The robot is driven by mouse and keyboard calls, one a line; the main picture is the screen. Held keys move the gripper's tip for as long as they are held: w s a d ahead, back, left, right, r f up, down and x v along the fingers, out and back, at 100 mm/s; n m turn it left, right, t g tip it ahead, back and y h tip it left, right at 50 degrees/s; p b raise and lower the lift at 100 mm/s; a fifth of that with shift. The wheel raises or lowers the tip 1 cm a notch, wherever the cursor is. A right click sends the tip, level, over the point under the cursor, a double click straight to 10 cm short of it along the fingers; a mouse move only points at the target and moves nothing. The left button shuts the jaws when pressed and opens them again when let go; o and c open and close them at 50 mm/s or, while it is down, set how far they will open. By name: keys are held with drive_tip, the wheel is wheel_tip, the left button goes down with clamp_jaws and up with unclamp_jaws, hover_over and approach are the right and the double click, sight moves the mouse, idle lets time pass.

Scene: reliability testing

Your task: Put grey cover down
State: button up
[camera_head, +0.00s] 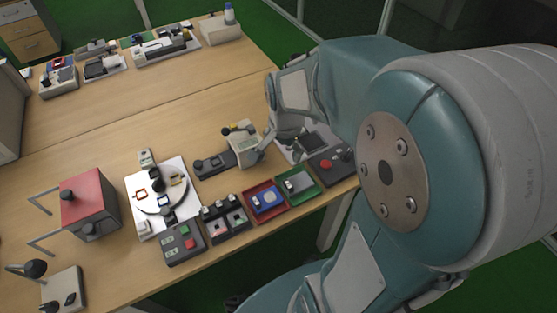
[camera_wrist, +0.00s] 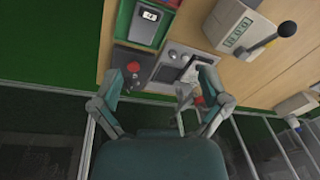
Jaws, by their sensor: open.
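My gripper (camera_head: 268,124) is above the right part of the wooden table, and its two fingers are spread apart in the wrist view (camera_wrist: 163,76). A light grey unit (camera_head: 306,142) with a dark panel lies on the table beside the gripper. It also shows in the wrist view (camera_wrist: 172,62), beyond and between the fingertips. A pale piece with a red part (camera_wrist: 193,88) shows near the right finger. I cannot tell which part is the grey cover, as my arm hides some of this area.
A dark box with a red knob (camera_head: 333,165), a green tray (camera_head: 312,192) and a red tray (camera_head: 280,207) line the near edge. A beige box with a lever (camera_head: 243,143) stands close to the gripper. The table's middle (camera_head: 150,98) is clear.

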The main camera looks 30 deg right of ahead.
drive_tip(key=s+a+r+n+t, duration=0.4)
drive_tip(key=s+a+r+n, duration=0.3)
drive_tip(key=s+r+n, duration=0.4)
drive_tip(key=shift+a+r+n, duration=0.15)
drive_tip(key=shift+r+n, duration=0.3)
drive_tip(key=shift+n, duration=0.35)
drive_tip(key=shift+w, duration=0.1)
